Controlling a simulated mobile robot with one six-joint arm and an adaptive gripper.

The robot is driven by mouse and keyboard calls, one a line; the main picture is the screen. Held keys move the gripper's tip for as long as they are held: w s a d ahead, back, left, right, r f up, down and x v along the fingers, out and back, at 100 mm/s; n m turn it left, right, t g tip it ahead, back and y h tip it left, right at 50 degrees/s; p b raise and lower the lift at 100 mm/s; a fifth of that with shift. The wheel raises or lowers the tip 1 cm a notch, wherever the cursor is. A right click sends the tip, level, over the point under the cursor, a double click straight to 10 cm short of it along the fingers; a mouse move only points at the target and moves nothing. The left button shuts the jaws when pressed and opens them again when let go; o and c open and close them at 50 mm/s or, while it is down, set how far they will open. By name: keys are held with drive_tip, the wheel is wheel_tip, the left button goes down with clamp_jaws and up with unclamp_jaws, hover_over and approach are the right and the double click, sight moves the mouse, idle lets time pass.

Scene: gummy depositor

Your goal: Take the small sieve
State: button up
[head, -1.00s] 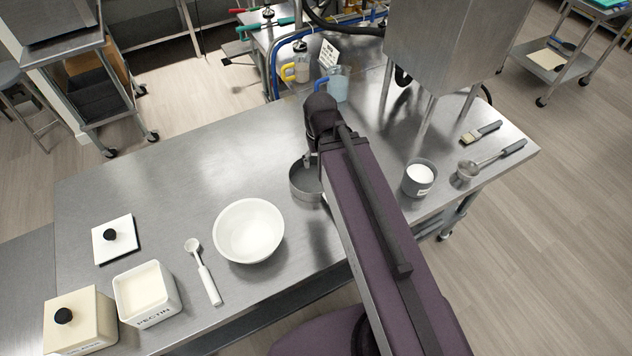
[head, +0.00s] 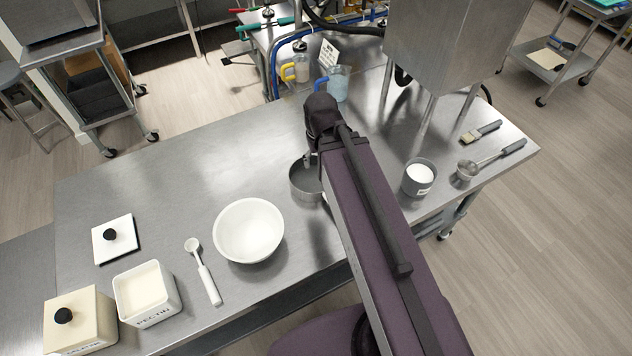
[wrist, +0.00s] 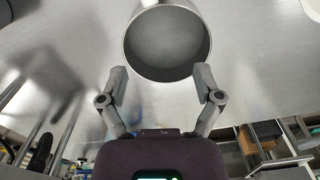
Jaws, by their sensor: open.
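A small round metal utensil (head: 467,170) with a long dark-tipped handle, which looks like the small sieve, lies at the right end of the steel table; mesh cannot be made out. My gripper (wrist: 162,77) is open and empty in the wrist view. Its fingers stand apart near the rim of a grey metal pot (wrist: 167,45), with nothing between them. In the head view, my arm hides most of the gripper, and the pot (head: 303,184) shows just left of the arm. The small metal utensil is well to the right of my gripper.
A grey cup of white powder (head: 419,177) stands between my arm and the utensil; a brush (head: 481,132) lies beyond the utensil. A white bowl (head: 249,231), a white spoon (head: 207,278) and a pectin box (head: 147,293) are on the left. Machine legs (head: 424,120) stand behind.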

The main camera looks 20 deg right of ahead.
drive_tip(key=shift+c, duration=1.4)
drive_tip(key=shift+f, duration=0.25)
drive_tip(key=shift+c, duration=0.9)
drive_tip(key=shift+f+b, duration=0.45)
drive_tip(key=shift+b, duration=0.25)
